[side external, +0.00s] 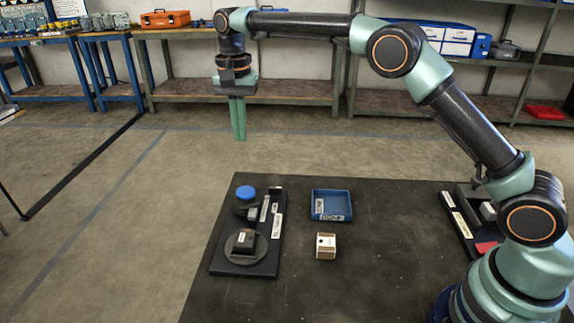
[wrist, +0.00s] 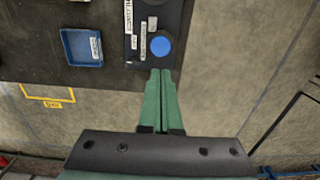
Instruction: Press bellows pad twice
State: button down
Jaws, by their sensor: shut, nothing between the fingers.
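A round blue pad (side external: 245,192), which looks like the bellows pad, sits on a dark round body at the far end of a black base plate (side external: 228,268). It also shows in the wrist view (wrist: 160,46), just beyond my fingertips. My gripper (side external: 239,139) is shut and empty, with its green fingers pointing down. It hangs well above the pad, apart from it. In the wrist view my gripper (wrist: 161,71) has its fingers together below the pad in the picture. A black block on a grey disc (side external: 245,241) stands on the same plate, nearer the camera.
A blue tray (side external: 330,203) and a small white-and-brown box (side external: 326,246) stand right of the plate on the dark table (side external: 380,260). A black fixture with a red patch (side external: 487,247) is near my base. Shelves stand behind. The air around my gripper is clear.

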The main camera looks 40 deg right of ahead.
aim_at(246, 191)
notch_tip(246, 191, down, 14)
dwell(0.6)
jog(key=shift+f, duration=1.05)
notch_tip(246, 191, up, 14)
jog(key=shift+r, duration=0.25)
dwell(0.7)
